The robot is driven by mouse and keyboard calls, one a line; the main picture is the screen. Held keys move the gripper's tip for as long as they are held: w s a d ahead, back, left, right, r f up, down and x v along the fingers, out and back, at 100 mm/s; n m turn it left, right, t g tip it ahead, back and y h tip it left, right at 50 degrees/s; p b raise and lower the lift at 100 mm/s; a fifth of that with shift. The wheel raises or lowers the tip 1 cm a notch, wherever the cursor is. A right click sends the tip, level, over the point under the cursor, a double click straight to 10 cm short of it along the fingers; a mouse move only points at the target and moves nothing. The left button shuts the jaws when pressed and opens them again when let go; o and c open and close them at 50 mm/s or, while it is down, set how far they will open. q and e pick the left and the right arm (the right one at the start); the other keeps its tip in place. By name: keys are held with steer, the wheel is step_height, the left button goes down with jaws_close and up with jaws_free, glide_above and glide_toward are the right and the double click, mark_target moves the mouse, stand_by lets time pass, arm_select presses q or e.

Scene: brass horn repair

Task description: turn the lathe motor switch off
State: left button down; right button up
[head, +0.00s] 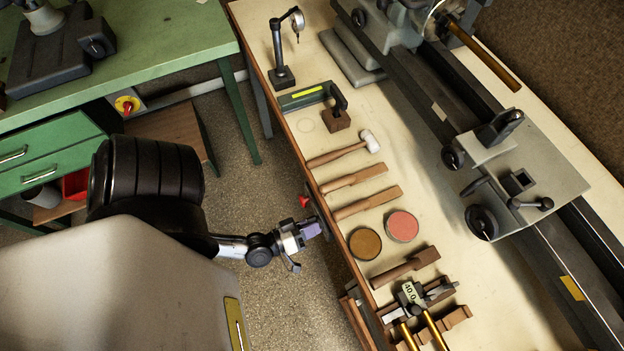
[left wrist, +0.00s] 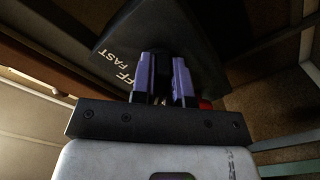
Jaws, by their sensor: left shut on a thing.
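The lathe motor switch is a dark box (head: 320,212) on the workbench's front edge, with a red knob (head: 303,201) on it. In the left wrist view the dark box (left wrist: 150,38) carries white lettering, "FF" and "FAST". My left gripper (head: 317,229) has its purple fingertips up against the box, below the red knob in the head view. In the left wrist view the gripper (left wrist: 166,75) is shut on the switch's handle, mostly hidden between the fingers. A bit of red (left wrist: 205,103) shows right of the fingers. My right gripper is not in view.
The cream benchtop (head: 425,235) holds a mallet (head: 345,150), wooden-handled tools, two round tins and a lathe (head: 520,180). A green bench (head: 150,45) with a red and yellow switch (head: 127,105) stands at left. Open floor (head: 255,185) lies between the benches.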

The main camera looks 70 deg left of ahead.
arm_select(q)
steer(key=shift+r+m+p, duration=0.2)
steer(key=shift+m+p, duration=0.2)
steer(key=shift+p, duration=0.35)
steer(key=m+p, duration=0.2)
steer(key=shift+p, duration=0.3)
steer(key=m+p, duration=0.2)
steer(key=m, duration=0.1)
steer(key=shift+f, duration=0.1)
steer(key=shift+a+f+m+p, duration=0.1)
steer(key=shift+m+p, duration=0.65)
steer(key=shift+m, duration=0.35)
steer(key=c, duration=1.1)
jaws_free()
steer(key=shift+s, duration=0.1)
